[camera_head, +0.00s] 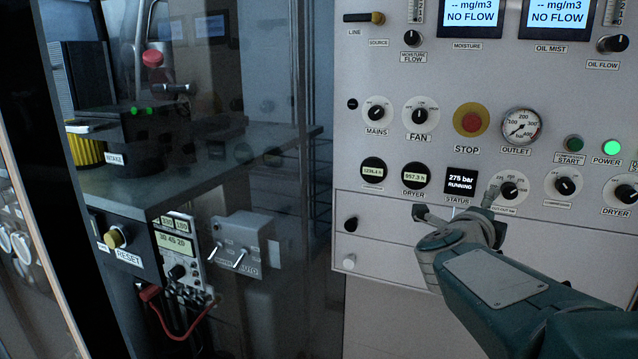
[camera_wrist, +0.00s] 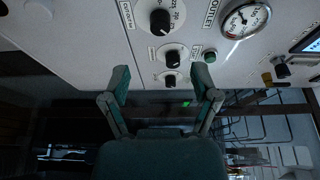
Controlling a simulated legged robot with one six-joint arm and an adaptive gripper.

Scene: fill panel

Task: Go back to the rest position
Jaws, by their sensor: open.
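In the wrist view my gripper (camera_wrist: 161,77) is also open and empty, with small black knobs (camera_wrist: 172,58) on the panel face beyond the fingertips. I cannot tell how far the fingertips are from the panel. My arm comes in from the lower right of the head view.
The panel carries a red stop button (camera_head: 471,120), an outlet gauge (camera_head: 521,127) and a lit green power light (camera_head: 611,147). At the left, a glass-like enclosure holds equipment, a reset box (camera_head: 127,248) and a meter (camera_head: 178,250) with red cable.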

